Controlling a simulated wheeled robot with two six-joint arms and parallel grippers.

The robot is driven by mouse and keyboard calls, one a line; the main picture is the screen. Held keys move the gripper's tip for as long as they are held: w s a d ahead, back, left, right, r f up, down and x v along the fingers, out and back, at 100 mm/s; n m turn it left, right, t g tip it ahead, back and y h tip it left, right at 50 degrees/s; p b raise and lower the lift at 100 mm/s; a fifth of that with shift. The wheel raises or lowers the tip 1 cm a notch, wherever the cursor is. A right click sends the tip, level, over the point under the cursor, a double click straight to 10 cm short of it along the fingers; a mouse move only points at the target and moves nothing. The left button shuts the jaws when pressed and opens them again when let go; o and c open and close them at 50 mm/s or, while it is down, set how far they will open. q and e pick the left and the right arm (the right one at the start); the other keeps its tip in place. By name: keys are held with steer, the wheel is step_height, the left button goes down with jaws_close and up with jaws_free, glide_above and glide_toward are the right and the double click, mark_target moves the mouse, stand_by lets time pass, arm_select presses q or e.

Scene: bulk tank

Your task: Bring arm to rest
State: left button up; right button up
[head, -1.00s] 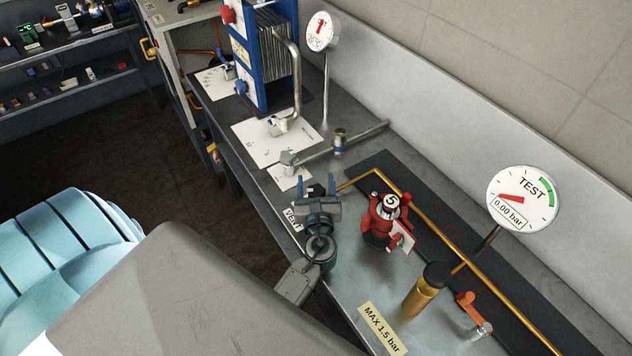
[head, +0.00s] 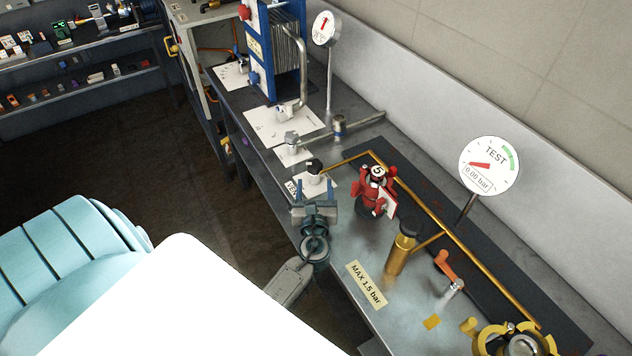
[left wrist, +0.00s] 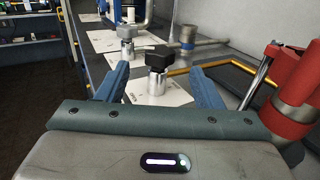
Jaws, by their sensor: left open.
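My left gripper (head: 314,188) is open above the front edge of the metal bench (head: 338,253) in the head view. In the left wrist view its blue fingers (left wrist: 160,88) stand apart, with a black-knobbed metal valve (left wrist: 157,75) seen between and beyond them. That valve also shows in the head view (head: 314,168), just past the fingertips. I cannot see anything held. My right gripper is not in view.
A red valve marked 5 (head: 375,192) stands right of my left gripper. A brass cylinder (head: 399,252), an orange-handled valve (head: 448,268) and a TEST gauge (head: 488,165) are further right. A blue plate unit (head: 272,50) stands at the back. The floor (head: 120,150) left of the bench is clear.

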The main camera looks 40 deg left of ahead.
arm_select(q)
steer(key=shift+w+f, duration=0.1)
steer(key=shift+s+a, duration=0.1)
steer(key=shift+s, duration=0.1)
steer(key=s+a+f+n+g+h, duration=0.1)
steer(key=s+a+n+g, duration=0.2)
steer(key=s+n+g, duration=0.8)
steer(key=s+d+n+h, duration=0.9)
steer(key=s+d+n, duration=0.3)
steer(key=s+n, duration=0.4)
steer(key=w+a+f+n+g+b, duration=0.1)
steer(key=a+f+b, duration=0.1)
steer(key=f, duration=1.4)
steer(key=a+f+b, duration=0.1)
steer(key=f+b, duration=0.1)
steer(key=f, duration=1.3)
steer(key=s+f+b, duration=0.1)
steer(key=s+f, duration=0.8)
steer(key=f, duration=0.3)
steer(key=s+a+f+g+b, duration=0.1)
steer(key=s+f, duration=0.9)
steer(key=f, duration=0.2)
steer(key=shift+a+f+b, duration=0.25)
steer(key=shift+f+b, duration=0.15)
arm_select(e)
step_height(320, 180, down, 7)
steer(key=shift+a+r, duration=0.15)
